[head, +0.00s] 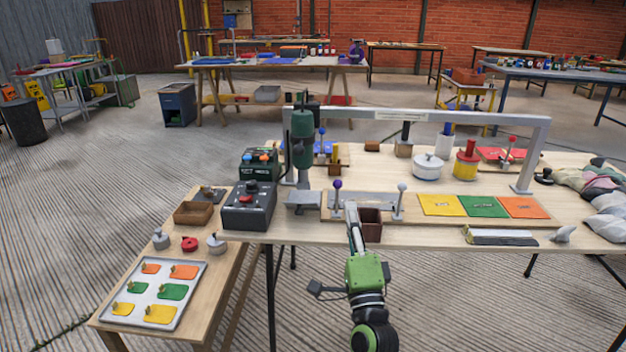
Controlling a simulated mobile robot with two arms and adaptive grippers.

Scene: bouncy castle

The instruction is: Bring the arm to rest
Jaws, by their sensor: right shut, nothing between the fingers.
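My right gripper (353,222) reaches in from the bottom of the head view, over the front edge of the main wooden table (440,238). Its fingers are shut and empty. It overlaps the left side of a small brown open box (371,226) in the picture; I cannot tell whether they touch. The green wrist part of my arm shows below, in front of the table edge. My left gripper is not in view.
Near the gripper stand ball-topped levers (400,202), a dark control box with a red button (249,205) and a green press (302,145). Yellow, green and orange panels (484,206) lie to the right. A side table holds a tray (189,276) of colored tags.

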